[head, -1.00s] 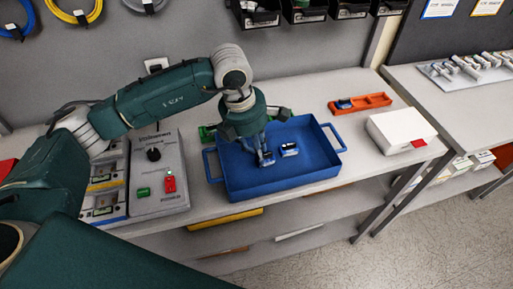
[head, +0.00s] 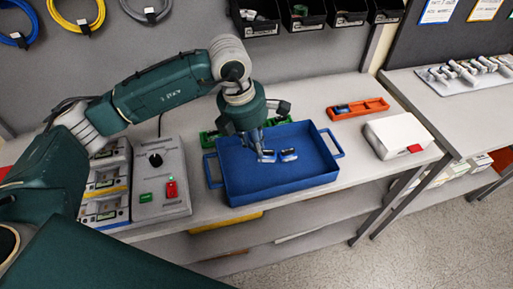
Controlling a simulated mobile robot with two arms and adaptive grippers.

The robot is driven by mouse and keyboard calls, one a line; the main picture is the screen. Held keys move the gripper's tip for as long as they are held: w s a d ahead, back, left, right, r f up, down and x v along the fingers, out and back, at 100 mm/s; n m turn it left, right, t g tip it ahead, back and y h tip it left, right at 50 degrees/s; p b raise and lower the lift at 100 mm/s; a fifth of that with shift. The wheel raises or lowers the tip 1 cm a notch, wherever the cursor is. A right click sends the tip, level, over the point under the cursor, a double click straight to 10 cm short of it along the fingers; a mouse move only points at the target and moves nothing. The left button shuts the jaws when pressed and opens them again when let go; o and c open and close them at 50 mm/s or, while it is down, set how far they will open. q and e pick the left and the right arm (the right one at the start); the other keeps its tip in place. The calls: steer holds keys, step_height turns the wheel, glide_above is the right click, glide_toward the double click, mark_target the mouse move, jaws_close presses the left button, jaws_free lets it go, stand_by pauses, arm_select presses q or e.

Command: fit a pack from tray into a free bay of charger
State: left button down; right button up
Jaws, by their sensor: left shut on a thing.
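A blue tray (head: 240,183) with two side handles stands on the bench. My left gripper (head: 265,153) points down into it and is shut on a small blue and white pack (head: 267,157), partly hidden by the fingers. A second pack (head: 289,155) lies on the tray floor just right of it. I cannot tell whether the held pack touches the tray floor. The charger (head: 110,185), with several bays one behind another, stands at the left end of the bench, its far end partly hidden by my left arm. My right gripper is out of view.
A grey box (head: 162,200) with a black knob and red and green parts stands between charger and tray. A green tray (head: 208,140) lies behind the blue tray. An orange tray (head: 370,108) and a white box (head: 398,136) stand right. Black bins (head: 256,18) hang above.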

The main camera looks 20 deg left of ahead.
arm_select(q)
steer(key=shift+r+p, duration=0.8)
steer(key=shift+r, duration=1.3)
